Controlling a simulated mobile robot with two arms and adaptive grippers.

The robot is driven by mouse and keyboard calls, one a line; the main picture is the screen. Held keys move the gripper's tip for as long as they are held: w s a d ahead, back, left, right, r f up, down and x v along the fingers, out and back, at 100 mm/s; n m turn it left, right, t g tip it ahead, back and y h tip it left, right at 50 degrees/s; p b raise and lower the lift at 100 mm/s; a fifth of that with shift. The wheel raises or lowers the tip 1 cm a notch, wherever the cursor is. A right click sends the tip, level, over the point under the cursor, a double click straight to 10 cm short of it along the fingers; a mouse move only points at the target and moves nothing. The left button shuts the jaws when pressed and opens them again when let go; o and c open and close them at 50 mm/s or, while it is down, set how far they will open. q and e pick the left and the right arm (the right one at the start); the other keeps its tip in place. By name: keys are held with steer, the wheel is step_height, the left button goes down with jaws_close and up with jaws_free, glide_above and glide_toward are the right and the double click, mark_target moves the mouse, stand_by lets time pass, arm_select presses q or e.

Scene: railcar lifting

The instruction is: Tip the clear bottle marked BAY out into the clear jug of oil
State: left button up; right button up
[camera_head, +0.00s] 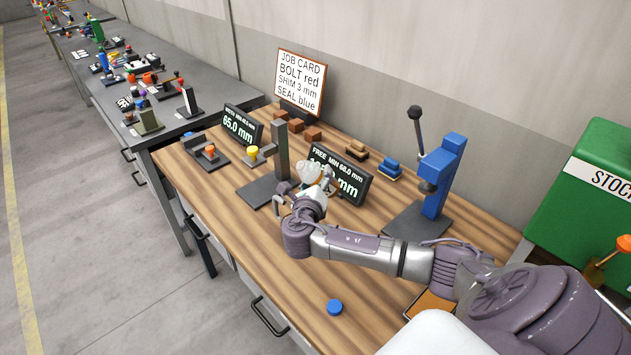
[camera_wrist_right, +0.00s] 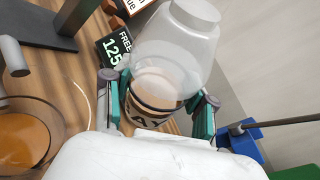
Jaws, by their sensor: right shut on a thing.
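My right gripper (camera_head: 308,196) is shut on a clear bottle (camera_head: 308,170), held above the bench in front of the FREE display. In the right wrist view the bottle (camera_wrist_right: 180,50) sits between the green-sided fingers (camera_wrist_right: 157,100). Its neck points away from the wrist, and a dark-banded label with partly hidden letters shows near the palm. I cannot tell how far it is tilted. A clear round jug with amber oil (camera_wrist_right: 20,138) is at the left of the wrist view, apart from the bottle. I cannot make it out in the head view. My left gripper is out of view.
A blue press (camera_head: 440,178) stands right of the gripper, a grey gauge stand (camera_head: 281,150) just left. Behind are the FREE display (camera_head: 352,182) and job card (camera_head: 300,82). A blue cap (camera_head: 335,307) lies on the clear front of the bench. A green STOCK box (camera_head: 590,195) is at right.

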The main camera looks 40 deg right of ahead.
steer(key=shift+s+d+f+n+t+h+b, duration=0.15)
steer(key=shift+d+f+n+t+h+b, duration=0.2)
steer(key=shift+n+b, duration=0.75)
steer(key=shift+s+d+f+n+t+h+b, duration=0.1)
steer(key=shift+d+f+n+t+h+b, duration=0.3)
steer(key=shift+b, duration=1.1)
steer(key=shift+d+f+n+t+h, duration=0.15)
steer(key=shift+n+t, duration=0.2)
steer(key=shift+n, duration=0.35)
steer(key=shift+d+f+n+t+h, duration=0.1)
steer(key=shift+n+t, duration=0.2)
steer(key=shift+n, duration=0.4)
steer(key=n+t, duration=0.1)
steer(key=f+n+t, duration=0.1)
steer(key=n, duration=0.1)
steer(key=shift+f, duration=0.25)
steer(key=shift+a+n+t, duration=0.1)
steer(key=shift+n+t, duration=0.4)
steer(key=shift+n, duration=0.6)
steer(key=shift+a+r+n+t+y+p, duration=0.1)
steer(key=shift+r+n+t+y+p, duration=0.35)
steer(key=shift+n+p, duration=0.35)
steer(key=shift+f, duration=0.1)
stand_by(0.7)
